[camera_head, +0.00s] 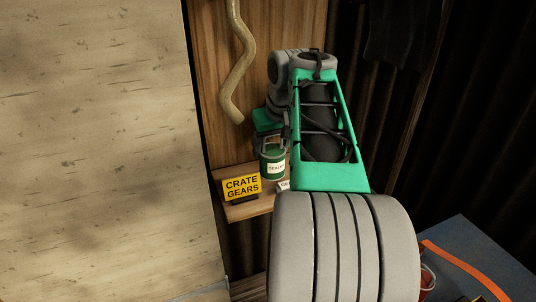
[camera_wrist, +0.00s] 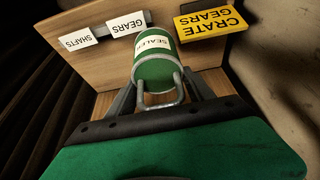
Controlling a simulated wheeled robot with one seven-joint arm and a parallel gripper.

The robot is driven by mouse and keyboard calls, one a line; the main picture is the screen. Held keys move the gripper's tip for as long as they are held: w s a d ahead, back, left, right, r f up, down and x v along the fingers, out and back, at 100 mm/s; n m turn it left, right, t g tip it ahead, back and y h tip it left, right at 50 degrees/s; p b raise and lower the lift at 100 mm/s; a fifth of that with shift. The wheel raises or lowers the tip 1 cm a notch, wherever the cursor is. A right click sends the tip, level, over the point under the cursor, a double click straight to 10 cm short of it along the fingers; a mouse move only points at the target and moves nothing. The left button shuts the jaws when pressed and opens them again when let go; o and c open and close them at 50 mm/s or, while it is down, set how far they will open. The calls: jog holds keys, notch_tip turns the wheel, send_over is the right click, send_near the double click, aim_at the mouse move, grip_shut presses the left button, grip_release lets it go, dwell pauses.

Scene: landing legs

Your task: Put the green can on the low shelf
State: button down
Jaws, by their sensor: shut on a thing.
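The green can (camera_head: 272,166) has a white label reading "SEALER" and a grey wire handle. It stands roughly upright at the wooden shelf (camera_head: 250,207) in the head view. In the wrist view the can (camera_wrist: 156,73) sits between the fingers of my gripper (camera_wrist: 160,88), which is shut on it. I cannot tell whether the can's base touches the shelf or hangs just above it. My arm hides the right part of the shelf in the head view.
A yellow "CRATE GEARS" sign (camera_head: 241,187) stands at the shelf's left front. White "GEARS" (camera_wrist: 127,25) and "SHAFTS" (camera_wrist: 77,39) labels show in the wrist view. A bent tan hose (camera_head: 240,70) hangs above. A large pale panel (camera_head: 100,150) fills the left.

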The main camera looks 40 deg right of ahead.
aim_at(269, 148)
jog(key=x, duration=0.3)
jog(key=shift+a, duration=0.3)
jog(key=shift+f, duration=0.25)
jog(key=shift+f, duration=0.1)
jog(key=shift+f, duration=0.15)
jog(key=shift+c, duration=2)
grip_release()
